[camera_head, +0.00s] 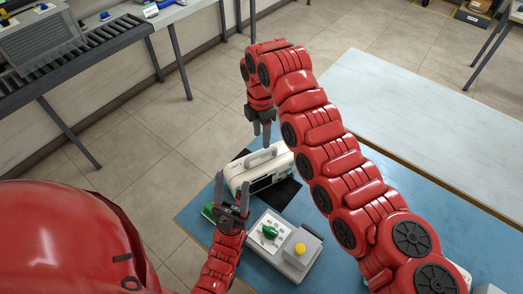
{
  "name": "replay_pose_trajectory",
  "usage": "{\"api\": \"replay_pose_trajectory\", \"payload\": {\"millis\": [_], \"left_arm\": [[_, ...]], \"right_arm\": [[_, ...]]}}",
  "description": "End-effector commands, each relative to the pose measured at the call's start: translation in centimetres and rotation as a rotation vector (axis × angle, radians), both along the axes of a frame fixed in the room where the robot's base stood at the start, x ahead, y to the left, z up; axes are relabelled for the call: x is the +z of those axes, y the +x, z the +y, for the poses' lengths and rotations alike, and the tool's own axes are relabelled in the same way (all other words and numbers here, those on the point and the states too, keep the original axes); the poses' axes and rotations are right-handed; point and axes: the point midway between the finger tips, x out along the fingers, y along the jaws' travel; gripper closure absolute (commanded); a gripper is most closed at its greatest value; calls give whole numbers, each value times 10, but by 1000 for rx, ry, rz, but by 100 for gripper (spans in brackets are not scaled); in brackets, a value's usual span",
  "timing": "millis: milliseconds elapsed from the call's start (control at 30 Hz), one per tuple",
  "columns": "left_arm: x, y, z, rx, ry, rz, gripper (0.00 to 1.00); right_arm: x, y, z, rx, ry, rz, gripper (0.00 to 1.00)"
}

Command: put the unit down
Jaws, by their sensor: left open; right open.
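The unit is a white box-shaped monitor (232,177) with a carry handle on top and a dark screen on its front. It appears to stand upright on a black square mat (285,191) on the blue tabletop (185,218). My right gripper (262,131) points down, open and empty, just behind and above the handle. My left gripper (233,183) is open in front of the unit's left part, its two fingers apart with nothing between them. Whether either gripper touches the unit cannot be told.
A white panel with a green knob (269,232) and a grey box with a yellow button (300,249) stand in front of the mat. A green object (209,211) lies beside my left gripper. My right arm covers the table's middle. A pale bench (430,125) at right is clear.

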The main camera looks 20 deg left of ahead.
Motion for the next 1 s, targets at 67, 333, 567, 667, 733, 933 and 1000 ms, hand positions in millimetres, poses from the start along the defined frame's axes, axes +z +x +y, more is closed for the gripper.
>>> {"api": "replay_pose_trajectory", "payload": {"millis": [67, 333, 567, 667, 733, 933, 1000], "left_arm": [[-4, 0, 0, 0, 0, 0, 46], [-7, 0, 0, 0, 0, 0, 46], [-7, 0, 0, 0, 0, 0, 46], [-7, 0, 0, 0, 0, 0, 46], [-7, 0, 0, 0, 0, 0, 46], [1, 0, 0, 0, 0, 0, 46], [13, 0, 0, 0, 0, 0, 46]], "right_arm": [[10, 1, 0, 0, -1, -3, 50], [27, 0, 0, 1, 1, -1, 50], [28, 0, 1, 1, 1, 1, 50], [28, 0, 1, 1, 1, 1, 50], [28, 0, 1, 1, 1, 1, 50], [35, 0, 1, 1, 1, 1, 50], [47, 0, 1, 1, 1, 1, 50]]}}
